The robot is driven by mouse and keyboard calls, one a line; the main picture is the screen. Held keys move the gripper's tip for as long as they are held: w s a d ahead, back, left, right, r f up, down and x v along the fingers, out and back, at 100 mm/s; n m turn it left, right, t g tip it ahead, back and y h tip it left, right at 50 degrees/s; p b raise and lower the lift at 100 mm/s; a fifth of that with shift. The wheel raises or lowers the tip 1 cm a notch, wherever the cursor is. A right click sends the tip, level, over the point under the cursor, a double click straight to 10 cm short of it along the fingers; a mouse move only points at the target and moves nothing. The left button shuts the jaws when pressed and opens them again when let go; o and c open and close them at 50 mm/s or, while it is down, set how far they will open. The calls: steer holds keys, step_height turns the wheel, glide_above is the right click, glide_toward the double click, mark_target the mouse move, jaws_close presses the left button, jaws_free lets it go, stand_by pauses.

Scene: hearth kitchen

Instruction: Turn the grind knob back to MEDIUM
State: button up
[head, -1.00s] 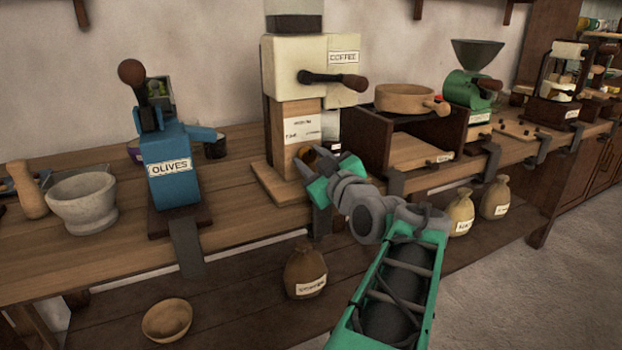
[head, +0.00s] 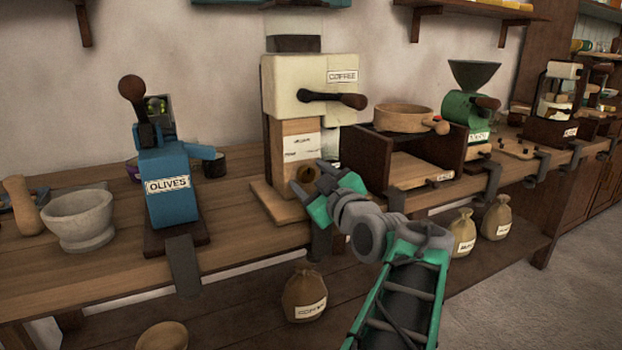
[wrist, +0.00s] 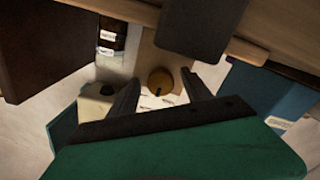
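The cream and wood coffee grinder (head: 290,85) stands on the bench with a label reading COFFEE. A round brass-brown knob (head: 307,174) sits low on its wooden front, under a paper label (head: 303,147) too small to read. In the wrist view the knob (wrist: 160,81) shows a dark line on its lower edge; which setting that marks, I cannot tell. My gripper (head: 311,177) is in front of the knob, fingers apart. In the wrist view the knob shows between the two fingers of my gripper (wrist: 163,84), with neither finger visibly touching it.
A dark crank handle (head: 333,99) sticks out above the knob. The blue olive press (head: 168,185) stands left, with a stone mortar (head: 80,220) beyond it. A dark wooden box (head: 432,160) with a round wooden sieve (head: 403,118) stands right. A sack (head: 303,295) sits on the lower shelf.

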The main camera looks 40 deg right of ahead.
steer(key=p+v, duration=0.1)
steer(key=v, duration=0.6)
steer(key=shift+s, duration=0.4)
steer(key=shift+a, duration=0.15)
